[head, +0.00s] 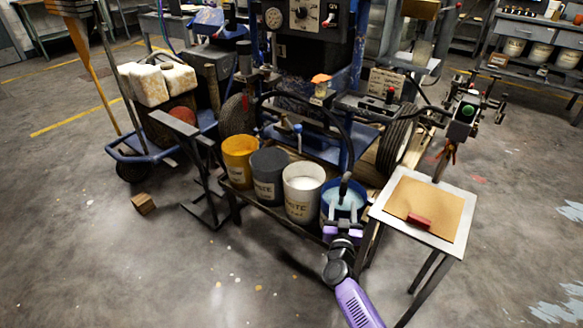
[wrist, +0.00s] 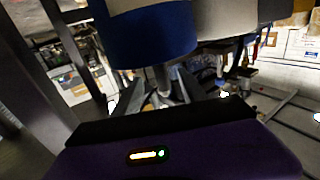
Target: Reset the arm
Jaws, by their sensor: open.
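My gripper (head: 343,212) is open, at the front of a blue bucket (head: 327,206) with pale contents, the rightmost in a row of buckets. A dark upright handle (head: 344,186) stands at that bucket, just beyond my fingers. I cannot tell whether the fingers touch the bucket or the handle. In the wrist view a blue and white rounded container (wrist: 150,38) fills the top, and my gripper (wrist: 160,98) shows below it with nothing clearly between its fingers.
White (head: 303,205), dark grey (head: 268,178) and yellow (head: 238,172) buckets stand to the left on a low shelf. A small table (head: 458,205) with a brown board (head: 425,200) and red block (head: 418,221) is close on the right. The floor in front is mostly clear.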

